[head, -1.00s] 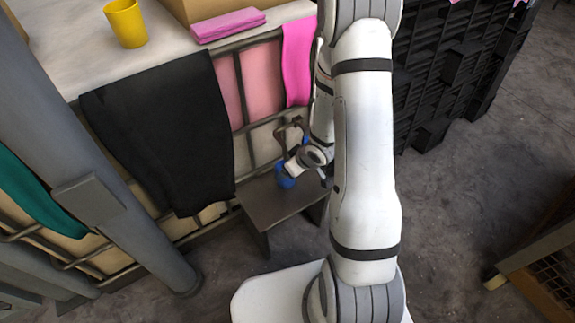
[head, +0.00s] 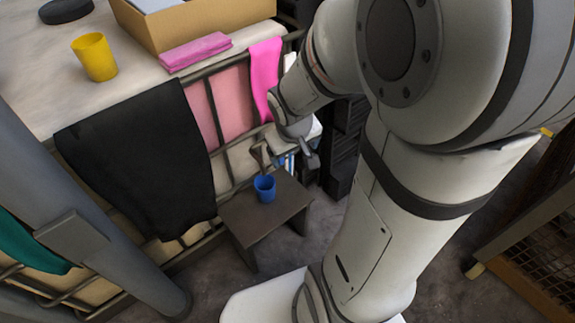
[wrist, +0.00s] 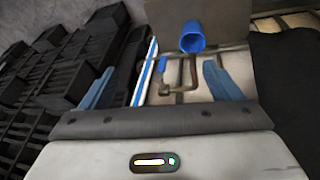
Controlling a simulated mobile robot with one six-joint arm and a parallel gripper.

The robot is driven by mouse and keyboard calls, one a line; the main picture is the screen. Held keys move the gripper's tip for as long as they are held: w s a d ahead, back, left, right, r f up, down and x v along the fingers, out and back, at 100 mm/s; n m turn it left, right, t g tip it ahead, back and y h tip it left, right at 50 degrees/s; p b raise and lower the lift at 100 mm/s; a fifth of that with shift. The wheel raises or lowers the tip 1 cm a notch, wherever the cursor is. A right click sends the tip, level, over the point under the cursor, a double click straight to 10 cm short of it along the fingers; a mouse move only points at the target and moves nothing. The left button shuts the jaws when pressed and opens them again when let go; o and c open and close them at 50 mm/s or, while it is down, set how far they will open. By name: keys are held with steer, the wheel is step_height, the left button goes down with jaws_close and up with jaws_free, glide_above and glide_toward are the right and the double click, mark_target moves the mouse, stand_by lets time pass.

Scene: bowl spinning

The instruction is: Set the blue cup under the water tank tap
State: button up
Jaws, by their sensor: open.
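The blue cup (head: 265,189) stands upright on a small dark stool (head: 256,222) in the head view. It also shows near the top of the wrist view (wrist: 192,38). A bent metal fitting, apparently the tap (head: 261,154), is just behind and above the cup; the pictures do not settle whether its outlet is directly over it. The caged water tank (head: 238,160) is behind, partly covered by cloths. My gripper (wrist: 158,68) is open and empty, apart from the cup. In the head view my wrist is up and right of the cup, the fingers hard to make out.
The tank's top bears a yellow cup (head: 95,57), folded pink cloth (head: 196,52) and cardboard box (head: 195,27). A black cloth (head: 140,160) hangs on its front. Black crates (wrist: 95,60) are beside the tank. A grey post (head: 90,240) stands left.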

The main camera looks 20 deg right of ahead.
steer(key=s+a+r+m+g+y, duration=0.1)
steer(key=s+a+r, duration=0.4)
steer(key=s, duration=0.3)
steer(key=shift+s+r+g+y, duration=0.3)
steer(key=shift+s+r+g, duration=0.1)
steer(key=shift+r, duration=0.45)
